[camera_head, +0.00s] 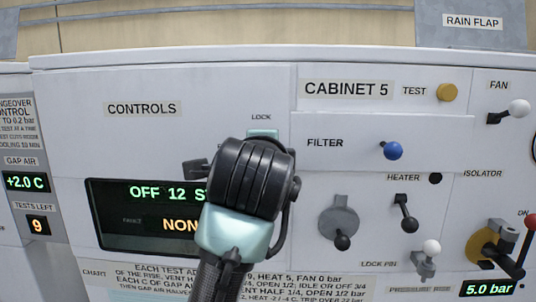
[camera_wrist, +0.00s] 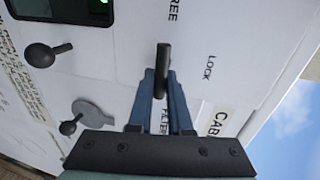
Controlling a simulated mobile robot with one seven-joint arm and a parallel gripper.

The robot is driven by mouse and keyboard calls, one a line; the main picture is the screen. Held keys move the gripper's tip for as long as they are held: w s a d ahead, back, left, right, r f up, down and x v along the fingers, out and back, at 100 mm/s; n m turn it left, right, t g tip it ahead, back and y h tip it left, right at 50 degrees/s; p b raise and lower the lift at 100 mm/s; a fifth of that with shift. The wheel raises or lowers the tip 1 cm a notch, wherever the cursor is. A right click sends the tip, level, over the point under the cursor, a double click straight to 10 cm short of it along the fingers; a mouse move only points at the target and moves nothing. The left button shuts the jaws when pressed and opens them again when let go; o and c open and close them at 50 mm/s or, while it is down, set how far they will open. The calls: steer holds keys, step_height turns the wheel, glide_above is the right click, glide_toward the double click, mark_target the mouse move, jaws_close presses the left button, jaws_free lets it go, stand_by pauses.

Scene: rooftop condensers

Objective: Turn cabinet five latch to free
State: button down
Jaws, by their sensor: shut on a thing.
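The cabinet five latch (camera_wrist: 163,66) is a dark bar in the middle of the wrist view. My gripper (camera_wrist: 162,82) has its two blue fingers closed on either side of the bar. The word FREE (camera_wrist: 173,9) is above the latch in that view and the word LOCK (camera_wrist: 209,68) is to its right. The bar's upper end points up, roughly toward FREE; its exact angle is hard to tell. In the head view the LOCK label (camera_head: 261,117) shows just above my dark wrist, which hides the fingers and most of the latch area.
The CABINET 5 panel (camera_head: 347,88) carries a blue filter knob (camera_head: 393,151), a heater lever (camera_head: 405,213) and a yellow test button (camera_head: 447,92) to the right. My arm partly covers the display (camera_head: 135,235). A grey panel with readouts (camera_head: 40,182) is at left.

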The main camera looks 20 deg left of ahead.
stand_by(0.5)
steer(key=c, duration=0.8)
jaws_free()
steer(key=shift+c, duration=0.2)
steer(key=b+v, duration=0.5)
steer(key=v, duration=0.8)
steer(key=d+r+n+t+h, duration=0.4)
steer(key=d+n+t, duration=0.2)
steer(key=d, duration=0.4)
steer(key=s+d+r+n+t, duration=0.3)
steer(key=s+n+t, duration=0.3)
steer(key=s+n, duration=0.2)
steer(key=shift+s+d+r+n, duration=0.15)
steer(key=shift+s+d+n, duration=0.15)
steer(key=shift+s+d, duration=0.35)
